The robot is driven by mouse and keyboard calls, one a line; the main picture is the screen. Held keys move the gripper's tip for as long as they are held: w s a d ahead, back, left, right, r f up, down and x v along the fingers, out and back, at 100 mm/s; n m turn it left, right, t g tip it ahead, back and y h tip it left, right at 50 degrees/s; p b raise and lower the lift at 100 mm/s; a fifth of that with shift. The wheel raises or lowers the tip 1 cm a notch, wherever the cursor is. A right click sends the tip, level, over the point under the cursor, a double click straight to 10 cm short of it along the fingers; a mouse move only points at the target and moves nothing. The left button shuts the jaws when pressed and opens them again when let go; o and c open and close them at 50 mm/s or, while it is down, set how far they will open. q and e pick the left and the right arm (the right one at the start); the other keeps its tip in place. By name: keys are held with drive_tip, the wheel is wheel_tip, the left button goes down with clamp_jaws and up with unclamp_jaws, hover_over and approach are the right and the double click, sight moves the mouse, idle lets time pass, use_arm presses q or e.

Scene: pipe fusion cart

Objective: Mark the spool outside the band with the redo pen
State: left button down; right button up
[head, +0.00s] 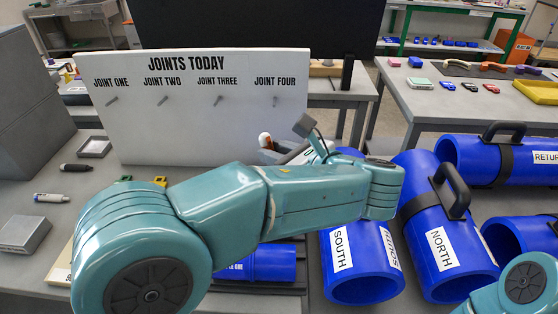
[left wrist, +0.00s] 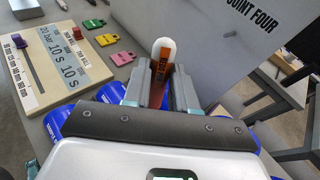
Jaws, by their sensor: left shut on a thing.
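The redo pen (left wrist: 160,68), orange-brown with a white end, stands between the two fingers of my left gripper (left wrist: 158,92), which is shut on it. In the head view the pen's white end (head: 265,138) shows in front of the white board; my left arm hides most of the gripper. Blue spools lie at the right: one labelled SOUTH (head: 362,282), one labelled NORTH (head: 424,210), and one with a label starting RETUR (head: 518,160). NORTH has a black handle and a dark band (head: 415,204). The pen is apart from these spools. My right gripper is out of view.
The JOINTS TODAY board (head: 205,125) stands behind the arm. Two other pens (head: 75,167) (head: 50,197), a small tray (head: 94,147) and a grey box (head: 22,234) lie at the left. A settings board (left wrist: 55,65) and coloured tags (left wrist: 107,39) show in the wrist view.

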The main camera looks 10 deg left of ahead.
use_arm(q)
drive_tip(key=shift+r, duration=0.15)
drive_tip(key=shift+r+p, duration=0.2)
drive_tip(key=shift+p, duration=0.45)
wheel_tip(320, 180, down, 7)
drive_tip(key=b, duration=0.3)
drive_tip(key=shift+r, duration=0.2)
drive_tip(key=shift+f, duration=0.55)
drive_tip(key=shift+r, duration=0.15)
